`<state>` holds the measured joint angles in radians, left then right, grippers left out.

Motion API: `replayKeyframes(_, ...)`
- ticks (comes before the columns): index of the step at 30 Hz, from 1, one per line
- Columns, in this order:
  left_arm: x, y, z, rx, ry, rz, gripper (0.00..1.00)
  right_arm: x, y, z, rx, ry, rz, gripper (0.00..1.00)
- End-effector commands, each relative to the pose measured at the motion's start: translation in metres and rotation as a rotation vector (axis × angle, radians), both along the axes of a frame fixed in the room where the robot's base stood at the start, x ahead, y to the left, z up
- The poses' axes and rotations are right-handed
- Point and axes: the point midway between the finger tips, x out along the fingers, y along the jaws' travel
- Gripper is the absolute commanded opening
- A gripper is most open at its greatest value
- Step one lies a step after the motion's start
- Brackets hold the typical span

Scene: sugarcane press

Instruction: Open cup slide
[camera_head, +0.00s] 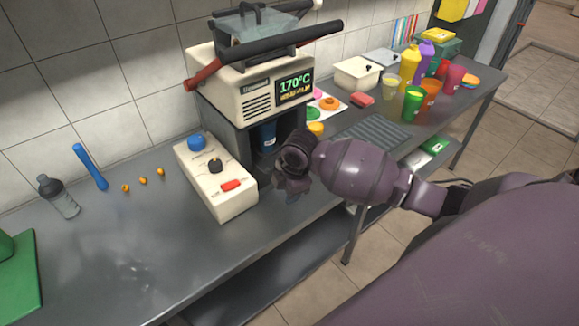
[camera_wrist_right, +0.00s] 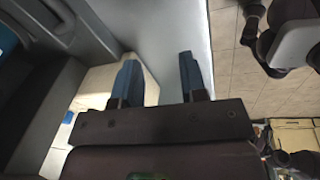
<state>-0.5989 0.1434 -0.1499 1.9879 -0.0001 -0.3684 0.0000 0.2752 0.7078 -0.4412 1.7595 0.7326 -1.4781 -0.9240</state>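The press machine (camera_head: 250,85) stands on the steel counter with a 170°C display. In its dark lower bay is a blue cup (camera_head: 266,133); I cannot make out the cup slide as a separate part. My right gripper (camera_head: 292,185) is just in front of the bay, pointing down, and its arm hides part of the opening. In the right wrist view the two fingers (camera_wrist_right: 159,65) stand apart with nothing held between them. A grey metal part and a bit of blue (camera_wrist_right: 7,40) show at the upper left there. My left gripper is not in view.
A white control box (camera_head: 215,178) with a blue knob, a black knob and a red button sits left of my right gripper. A grey grooved mat (camera_head: 375,132) and colored cups (camera_head: 412,105) are to the right. The counter's front left (camera_head: 130,250) is clear.

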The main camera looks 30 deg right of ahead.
Motion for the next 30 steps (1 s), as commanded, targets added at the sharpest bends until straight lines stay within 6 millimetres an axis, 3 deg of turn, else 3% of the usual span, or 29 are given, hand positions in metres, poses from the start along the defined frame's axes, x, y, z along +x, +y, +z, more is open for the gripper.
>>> replayKeyframes(1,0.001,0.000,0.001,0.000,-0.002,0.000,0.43,0.019,-0.015,0.012,-0.027,-0.005,0.037,0.39)
replayKeyframes(6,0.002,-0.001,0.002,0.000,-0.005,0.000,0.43,0.061,-0.051,0.044,-0.074,-0.006,0.141,0.39)
replayKeyframes(14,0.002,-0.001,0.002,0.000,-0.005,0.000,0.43,0.084,-0.074,0.066,-0.093,-0.008,0.195,0.39)
replayKeyframes(20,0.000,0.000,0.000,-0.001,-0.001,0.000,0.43,0.087,-0.073,0.047,-0.092,-0.006,0.194,0.39)
replayKeyframes(30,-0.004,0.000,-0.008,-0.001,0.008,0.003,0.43,0.097,-0.072,-0.009,-0.092,-0.006,0.193,0.39)
